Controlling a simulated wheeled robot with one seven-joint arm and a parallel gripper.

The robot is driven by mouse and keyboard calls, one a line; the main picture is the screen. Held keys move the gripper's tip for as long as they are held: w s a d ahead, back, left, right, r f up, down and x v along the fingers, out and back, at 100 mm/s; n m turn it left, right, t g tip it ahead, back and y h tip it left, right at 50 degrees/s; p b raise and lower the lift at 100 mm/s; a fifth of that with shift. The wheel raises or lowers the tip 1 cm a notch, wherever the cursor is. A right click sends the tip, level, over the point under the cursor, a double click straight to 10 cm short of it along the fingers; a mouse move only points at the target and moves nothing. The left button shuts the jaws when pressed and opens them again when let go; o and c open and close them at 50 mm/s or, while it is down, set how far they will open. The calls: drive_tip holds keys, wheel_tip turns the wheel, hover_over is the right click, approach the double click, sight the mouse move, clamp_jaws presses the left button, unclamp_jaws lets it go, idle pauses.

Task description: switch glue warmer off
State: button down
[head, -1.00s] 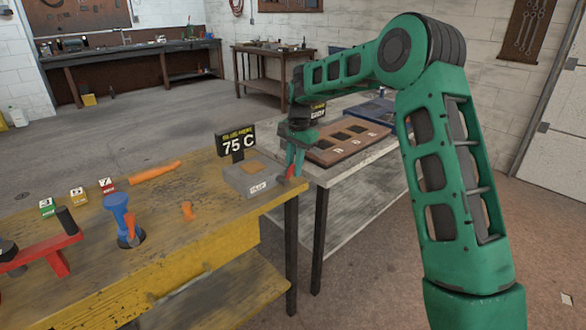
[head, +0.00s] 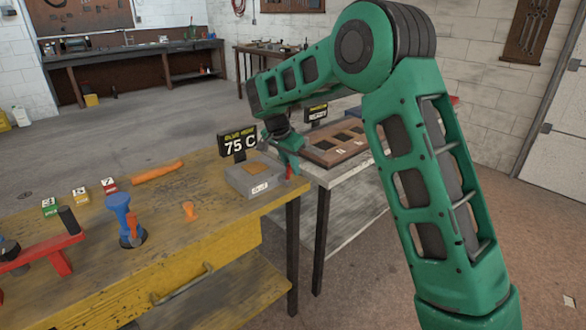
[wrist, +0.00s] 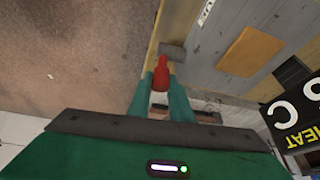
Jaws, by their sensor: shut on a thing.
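The glue warmer (head: 243,181) is a grey box with an orange-tan patch on top, at the right end of the yellow workbench. Its black display (head: 238,144) reads 75 C. A red lever (head: 290,171) sits at the warmer's right side. In the wrist view the red lever (wrist: 161,72) meets a grey stub on the box's edge, and the orange patch (wrist: 250,52) is to its right. My gripper (head: 288,166) is shut on the red lever; its green fingers (wrist: 160,92) are on either side of it. The fingers partly hide the lever in the head view.
A brown slotted board (head: 330,153) and another black display (head: 316,111) are on the table behind. On the bench are a blue stand (head: 118,208), an orange tool (head: 157,172), a small orange piece (head: 189,210) and a red frame (head: 62,252). Bench space before the warmer is clear.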

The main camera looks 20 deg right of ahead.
sight(287, 171)
drive_tip(key=shift+s+a+r+t+h, duration=0.1)
drive_tip(key=shift+s+a+t+h, duration=0.05)
drive_tip(key=shift+a+t+h, duration=0.3)
drive_tip(key=shift+s+a+r+t+h, duration=0.15)
drive_tip(key=shift+a+t+h, duration=0.1)
drive_tip(key=shift+a+h, duration=0.3)
drive_tip(key=h, duration=0.1)
drive_tip(key=s+a+t+h, duration=0.1)
drive_tip(key=h, duration=0.1)
drive_tip(key=shift+a+f+n+t, duration=0.2)
drive_tip(key=shift+a+n+t, duration=0.05)
drive_tip(key=shift+n+t, duration=0.05)
drive_tip(key=h, duration=0.1)
drive_tip(key=a+t+h, duration=0.1)
drive_tip(key=shift+s+a+f+t+h, duration=0.15)
drive_tip(key=shift+s+f+t+h, duration=0.15)
drive_tip(key=shift+h, duration=0.1)
drive_tip(key=shift+s+a+f+t+h, duration=0.1)
drive_tip(key=shift+a+f+t+h, duration=0.15)
drive_tip(key=shift+h, duration=0.25)
drive_tip(key=shift+s+a+f+t+h, duration=0.15)
drive_tip(key=shift+t+h, duration=0.1)
drive_tip(key=shift+h, duration=0.25)
drive_tip(key=c, duration=1.9)
unclamp_jaws()
